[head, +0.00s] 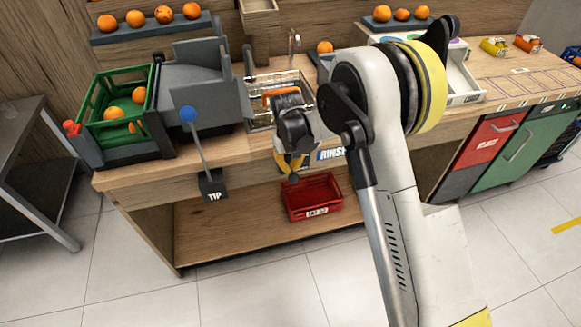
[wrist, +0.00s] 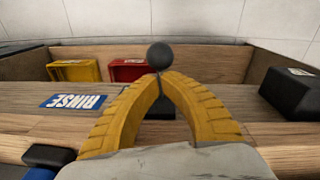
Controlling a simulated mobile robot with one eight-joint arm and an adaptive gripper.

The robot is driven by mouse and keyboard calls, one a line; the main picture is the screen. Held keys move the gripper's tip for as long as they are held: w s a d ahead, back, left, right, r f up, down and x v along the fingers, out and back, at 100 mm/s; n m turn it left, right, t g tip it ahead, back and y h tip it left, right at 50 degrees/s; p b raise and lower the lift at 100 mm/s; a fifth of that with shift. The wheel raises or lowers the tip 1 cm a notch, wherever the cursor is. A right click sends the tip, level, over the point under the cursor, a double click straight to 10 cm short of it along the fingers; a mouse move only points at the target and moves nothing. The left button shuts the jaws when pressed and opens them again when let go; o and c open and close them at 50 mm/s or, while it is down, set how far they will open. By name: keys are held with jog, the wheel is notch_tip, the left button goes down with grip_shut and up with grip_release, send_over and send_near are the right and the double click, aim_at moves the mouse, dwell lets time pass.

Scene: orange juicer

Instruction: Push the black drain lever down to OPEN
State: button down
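The black drain lever shows in the wrist view as a round black knob (wrist: 159,56), straight ahead of my fingertips. Part of a thin dark stem and a dark base (wrist: 160,108) show between my yellow fingers. My gripper (wrist: 161,77) has its fingertips together, just below the knob in the picture. I cannot tell whether they touch or pinch the stem. In the head view my gripper (head: 292,170) points down at the front edge of the counter, left of the RINSE sign (head: 330,154); the lever is mostly hidden there. No OPEN mark is readable.
A black TIP box (head: 212,186) with a blue-knobbed lever (head: 188,114) stands at the counter front, left of my gripper. A red crate (head: 313,198) is on the lower shelf. A sink basket (head: 265,110) and a green crate of oranges (head: 94,112) are behind and left.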

aim_at(292, 177)
jog(key=shift+s+f, duration=0.1)
jog(key=shift+f, duration=0.1)
jog(key=shift+s+d+f+b, duration=0.1)
jog(key=shift+s+f+b, duration=0.1)
jog(key=shift+f+b, duration=0.1)
jog(key=shift+s+d+f+b, duration=0.1)
jog(key=shift+s+f+b, duration=0.35)
jog(key=shift+f, duration=0.2)
jog(key=shift+s+d+f+b, duration=0.1)
jog(key=shift+s+f+b, duration=0.1)
jog(key=shift+f+b, duration=0.65)
jog(key=shift+r+p, duration=0.55)
jog(key=shift+r, duration=0.15)
